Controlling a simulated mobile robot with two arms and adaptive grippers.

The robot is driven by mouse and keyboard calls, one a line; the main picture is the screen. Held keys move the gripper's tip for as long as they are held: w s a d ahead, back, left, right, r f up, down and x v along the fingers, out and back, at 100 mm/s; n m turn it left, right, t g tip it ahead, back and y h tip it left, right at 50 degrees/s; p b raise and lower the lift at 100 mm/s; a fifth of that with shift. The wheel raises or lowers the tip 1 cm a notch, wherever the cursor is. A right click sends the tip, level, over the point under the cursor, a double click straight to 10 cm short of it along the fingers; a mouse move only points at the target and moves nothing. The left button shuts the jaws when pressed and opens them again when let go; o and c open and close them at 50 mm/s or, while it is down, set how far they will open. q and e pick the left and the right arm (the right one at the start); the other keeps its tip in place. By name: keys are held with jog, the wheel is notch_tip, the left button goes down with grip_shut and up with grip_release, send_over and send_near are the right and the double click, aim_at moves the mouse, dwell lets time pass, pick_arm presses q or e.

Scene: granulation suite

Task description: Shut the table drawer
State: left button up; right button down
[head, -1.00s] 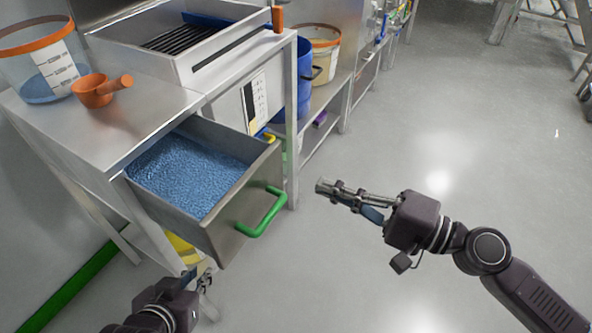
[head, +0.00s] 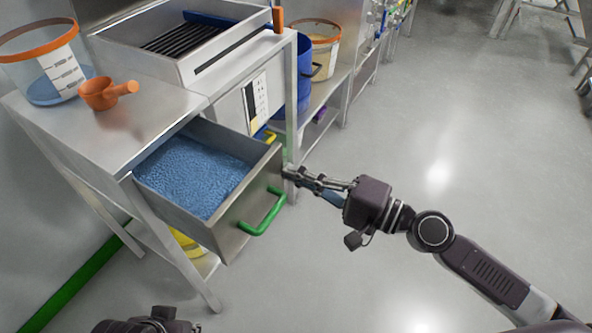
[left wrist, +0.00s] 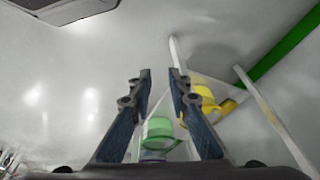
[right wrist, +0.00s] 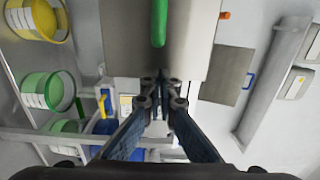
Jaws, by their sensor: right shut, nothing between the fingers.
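The table drawer (head: 238,240) is pulled out from the steel table and full of blue granules. Its front carries a green handle (head: 263,213). My right gripper (head: 287,172) is shut and empty, its tips at the right end of the drawer front, beside the handle. In the right wrist view the closed tips (right wrist: 162,80) point at the steel front, with the green handle (right wrist: 159,22) beyond them. I cannot tell whether they touch it. My left gripper's fingers (left wrist: 158,78) stand apart and empty in the left wrist view; only my left wrist shows at the head view's bottom edge.
On the table (head: 150,118) stand an orange scoop (head: 105,93), a clear tub (head: 45,65) and a steel tray unit (head: 190,45). A table leg (head: 291,95) rises just behind the right gripper's tips. The floor to the right is clear.

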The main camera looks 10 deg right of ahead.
aim_at(217, 140)
dwell(0.3)
